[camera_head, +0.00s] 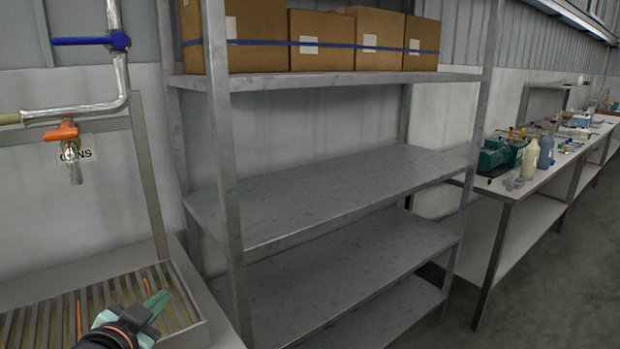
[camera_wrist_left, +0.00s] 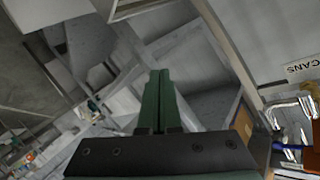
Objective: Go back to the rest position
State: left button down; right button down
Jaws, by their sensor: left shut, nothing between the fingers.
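My left gripper (camera_head: 156,303) is at the lower left of the head view, above the slatted grate of a metal basin. Its green fingers are together with nothing between them. In the left wrist view the fingers (camera_wrist_left: 160,98) also show closed and empty, pointing toward the grey shelving. My right gripper is not in either view.
A grey metal rack (camera_head: 330,198) stands ahead with empty lower shelves and cardboard boxes (camera_head: 322,42) on top. A slatted basin (camera_head: 190,318) lies under the left gripper, with a pipe and orange-handled tap (camera_head: 62,131) above. A bench (camera_head: 535,185) with bottles stands at right beside open floor.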

pick_arm(q)
jog(key=s+d+f+n+g, duration=0.1)
jog(key=s+f+g, duration=0.2)
jog(key=s+f, duration=0.4)
jog(key=s+d+f+n+g, duration=0.15)
jog(key=s+f, duration=0.25)
jog(key=f, duration=0.5)
jog(key=s+d+f+n+g, duration=0.1)
jog(key=s+f+g, duration=0.3)
jog(key=s, duration=0.5)
jog(key=s+d+f+n+g, duration=0.1)
jog(key=s+f+g, duration=0.2)
jog(key=s+f, duration=0.4)
jog(key=w+d+f+t+h+p, duration=0.2)
jog(key=w+d+f+t+p, duration=0.2)
jog(key=f+t, duration=0.1)
jog(key=shift+f+t, duration=0.25)
jog(key=shift+t, duration=0.3)
